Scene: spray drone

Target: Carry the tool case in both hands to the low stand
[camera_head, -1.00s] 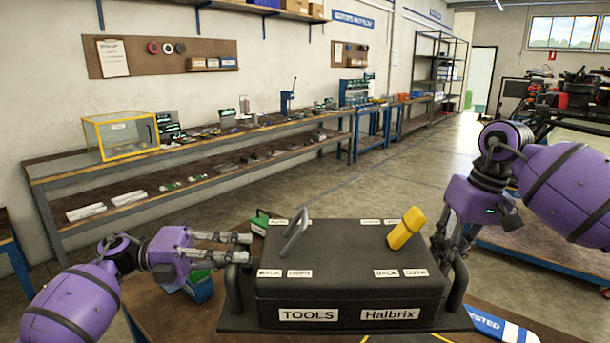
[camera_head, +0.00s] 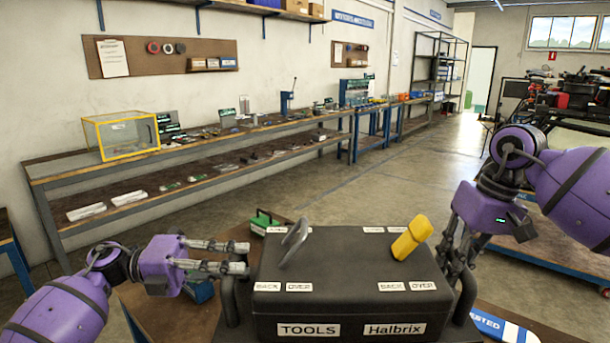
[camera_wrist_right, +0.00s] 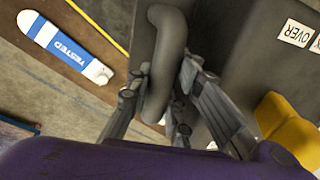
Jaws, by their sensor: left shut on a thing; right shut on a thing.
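The black tool case (camera_head: 350,275), labelled TOOLS and Halbrix, fills the bottom middle of the head view, roughly level; its base is cut off. My left gripper (camera_head: 244,259) is shut on the case's left side handle. My right gripper (camera_head: 456,262) is shut on the right side handle (camera_wrist_right: 165,70), which the right wrist view shows between the fingers. I cannot tell which surface is the low stand.
A brown worktable (camera_head: 185,318) lies below the case, with a green-handled item (camera_head: 264,221) and a blue-white TESTED strip (camera_head: 495,324). A long two-level bench (camera_head: 50,183) runs along the left wall. A blue-edged cart (camera_head: 560,262) stands at right. Open floor lies between.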

